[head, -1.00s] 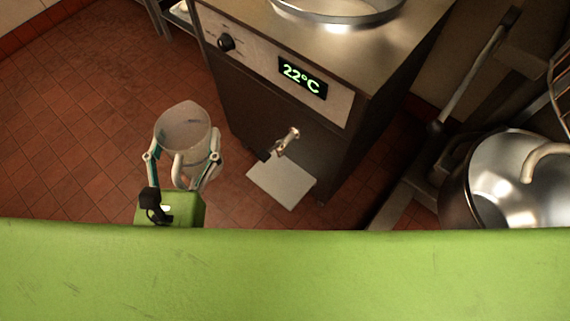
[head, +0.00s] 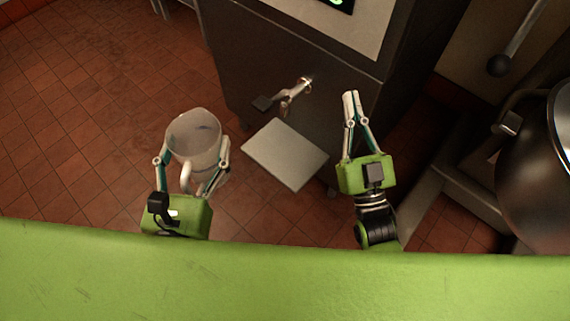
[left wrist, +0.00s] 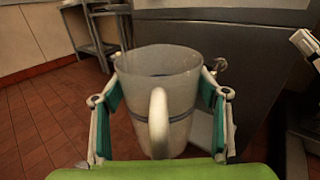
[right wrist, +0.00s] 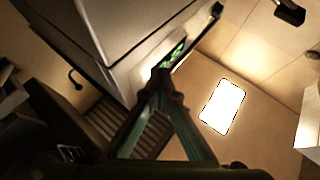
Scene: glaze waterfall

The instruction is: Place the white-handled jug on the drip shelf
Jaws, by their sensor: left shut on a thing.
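The jug (head: 193,132) is translucent, open at the top, with a white handle (head: 186,176) facing me. My left gripper (head: 193,153) is shut around its sides and holds it upright, left of the drip shelf and apart from it. The jug (left wrist: 178,95) fills the middle of the left wrist view, handle toward the camera. The drip shelf (head: 285,155) is a flat pale square plate at the front of the dark machine, bare, below the tap. My right gripper (head: 350,95) is empty with its fingertips together, right of the shelf.
A metal tap (head: 294,92) with a dark lever sticks out from the machine (head: 245,60) above the shelf. A large steel pot (head: 540,165) stands at the right. Open red tiled floor (head: 80,130) lies at the left.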

